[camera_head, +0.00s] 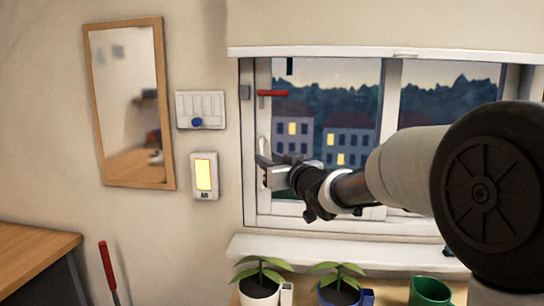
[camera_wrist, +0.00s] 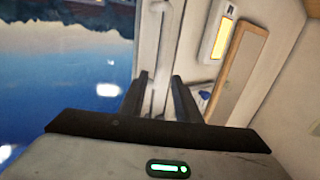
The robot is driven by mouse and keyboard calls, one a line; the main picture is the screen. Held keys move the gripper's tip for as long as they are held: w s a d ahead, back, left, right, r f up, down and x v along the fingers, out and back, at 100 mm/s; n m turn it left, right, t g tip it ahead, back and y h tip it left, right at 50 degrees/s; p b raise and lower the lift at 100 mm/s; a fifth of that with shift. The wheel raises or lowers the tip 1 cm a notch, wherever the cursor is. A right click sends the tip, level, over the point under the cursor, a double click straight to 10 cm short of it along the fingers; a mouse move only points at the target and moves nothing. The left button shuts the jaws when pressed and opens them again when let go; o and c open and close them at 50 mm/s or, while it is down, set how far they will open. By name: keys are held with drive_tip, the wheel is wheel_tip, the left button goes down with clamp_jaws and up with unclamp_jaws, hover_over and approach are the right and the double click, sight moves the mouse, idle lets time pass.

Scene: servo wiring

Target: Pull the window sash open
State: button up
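The window sash (camera_head: 263,110) is a white frame around the left pane, and it looks closed in its frame. A red lever (camera_head: 272,93) sticks out sideways near its upper left. A slim white upright handle (camera_head: 262,146) is on the sash's left stile. My gripper (camera_head: 262,168) is at the handle's lower part, in front of the stile. In the wrist view its two dark fingers are apart, with the pale handle bar (camera_wrist: 161,62) between them and gaps visible. Whether a finger touches the bar is unclear.
A white sill (camera_head: 330,249) runs below the window, with two potted plants (camera_head: 260,285) and a green pot (camera_head: 430,291) under it. A lit switch panel (camera_head: 204,176), a small white panel (camera_head: 200,109) and a mirror (camera_head: 128,105) are on the wall left of the window.

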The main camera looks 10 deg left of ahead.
drive_tip(key=x, duration=0.6)
drive_tip(key=shift+w, duration=0.1)
drive_tip(key=shift+c, duration=0.3)
clamp_jaws()
